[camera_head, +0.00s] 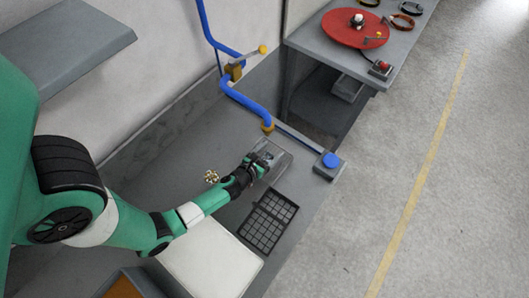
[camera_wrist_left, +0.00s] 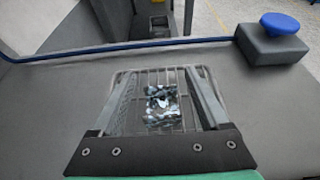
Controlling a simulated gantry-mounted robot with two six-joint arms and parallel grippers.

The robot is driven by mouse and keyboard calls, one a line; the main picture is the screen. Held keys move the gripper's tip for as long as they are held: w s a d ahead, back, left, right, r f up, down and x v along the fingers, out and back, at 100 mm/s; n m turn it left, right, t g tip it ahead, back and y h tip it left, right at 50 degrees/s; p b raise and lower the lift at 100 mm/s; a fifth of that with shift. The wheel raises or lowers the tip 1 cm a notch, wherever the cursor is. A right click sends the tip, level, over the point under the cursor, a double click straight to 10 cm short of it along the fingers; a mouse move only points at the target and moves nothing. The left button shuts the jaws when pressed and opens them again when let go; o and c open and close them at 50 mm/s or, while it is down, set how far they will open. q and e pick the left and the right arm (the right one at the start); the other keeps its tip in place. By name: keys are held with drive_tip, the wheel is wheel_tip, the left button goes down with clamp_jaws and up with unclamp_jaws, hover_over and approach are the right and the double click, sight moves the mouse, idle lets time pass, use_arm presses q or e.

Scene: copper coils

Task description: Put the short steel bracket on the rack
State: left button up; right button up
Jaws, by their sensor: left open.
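My left gripper (camera_head: 264,159) is over a grey wire tray (camera_head: 283,166) on the grey workbench. In the left wrist view its two fingers (camera_wrist_left: 160,78) are spread apart, and the wire tray (camera_wrist_left: 158,82) shows between and beyond them. Shiny steel pieces (camera_wrist_left: 161,105) lie in the tray between the fingers; I cannot tell which of them is the short bracket, and nothing is visibly clasped. A black gridded rack (camera_head: 268,220) lies on the bench nearer the front. My right gripper is not in view.
A grey box with a blue button (camera_head: 328,165) stands at the bench corner. A blue pipe (camera_head: 245,100) runs along the back. A small brass-coloured piece (camera_head: 212,176) and a white panel (camera_head: 210,257) are near my left arm. A red disc (camera_head: 355,29) sits on the far table.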

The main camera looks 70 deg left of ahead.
use_arm(q)
drive_tip(key=v, duration=1.1)
drive_tip(key=shift+s+d+r, duration=0.1)
drive_tip(key=shift+s+d, duration=0.1)
drive_tip(key=shift+s+r, duration=0.15)
drive_tip(key=shift+s, duration=0.05)
drive_tip(key=w+d+r+m+t+h, duration=0.2)
drive_tip(key=w+d+r+m+t, duration=0.3)
drive_tip(key=r, duration=0.6)
drive_tip(key=w+d+r+m+t+h, duration=0.1)
drive_tip(key=w+r+m+t+h, duration=0.15)
drive_tip(key=w+r+m, duration=0.6)
drive_tip(key=w+d+r+m+t+h, duration=0.1)
drive_tip(key=w+d+r+m+t, duration=0.3)
drive_tip(key=r, duration=0.8)
drive_tip(key=d+r+m+t+h, duration=0.1)
drive_tip(key=d+r+m+h, duration=0.25)
drive_tip(key=r+m, duration=0.45)
drive_tip(key=d+r+m+t+h, duration=0.15)
drive_tip(key=r+m+h, duration=0.25)
drive_tip(key=r+m, duration=0.4)
drive_tip(key=d+r+m+h, duration=0.4)
drive_tip(key=r+m, duration=0.4)
drive_tip(key=s+a+r+m+t+y, duration=0.2)
drive_tip(key=s+a+r+y, duration=0.1)
drive_tip(key=r+y, duration=0.4)
wheel_tip(320, 180, up, 4)
drive_tip(key=shift+a+f, duration=0.2)
drive_tip(key=shift+a, duration=0.4)
